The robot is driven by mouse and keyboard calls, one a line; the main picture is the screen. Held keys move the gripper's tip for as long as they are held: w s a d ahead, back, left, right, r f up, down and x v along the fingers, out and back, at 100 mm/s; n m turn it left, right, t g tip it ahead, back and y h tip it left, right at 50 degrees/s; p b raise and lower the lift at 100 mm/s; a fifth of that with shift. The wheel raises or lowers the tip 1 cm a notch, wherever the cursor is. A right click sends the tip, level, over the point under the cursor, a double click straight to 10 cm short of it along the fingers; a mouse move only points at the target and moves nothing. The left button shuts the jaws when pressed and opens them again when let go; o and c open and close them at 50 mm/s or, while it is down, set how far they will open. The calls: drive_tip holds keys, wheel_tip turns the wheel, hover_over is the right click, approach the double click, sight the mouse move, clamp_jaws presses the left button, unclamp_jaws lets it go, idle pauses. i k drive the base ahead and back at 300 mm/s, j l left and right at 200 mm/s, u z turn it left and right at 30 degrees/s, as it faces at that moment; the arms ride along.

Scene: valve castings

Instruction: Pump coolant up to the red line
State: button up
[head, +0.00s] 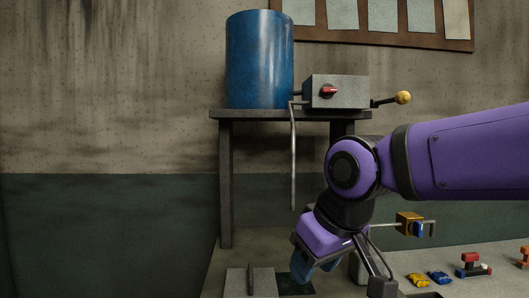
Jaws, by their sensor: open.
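A blue drum (259,62) stands upright on a dark stand (285,115). Beside it is a grey box (336,92) with a red switch knob (328,91). A lever with a yellow ball end (403,97) sticks out from the box's right side. A thin grey pipe (293,165) hangs down from beside the drum. My gripper (345,278) is open, low in the view, below and right of the pipe's end. A dark blue object (300,265) shows beside its left finger, partly hidden; I cannot tell whether they touch. No red line is visible.
A yellow fixture with a blue part (411,223) is behind my arm. Small yellow (418,280), blue (439,278) and red (472,265) castings lie on the bench at right. A grey block with an upright plate (250,281) is at bottom left.

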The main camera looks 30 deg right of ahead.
sight(403, 97)
drive_tip(key=z, duration=1.4)
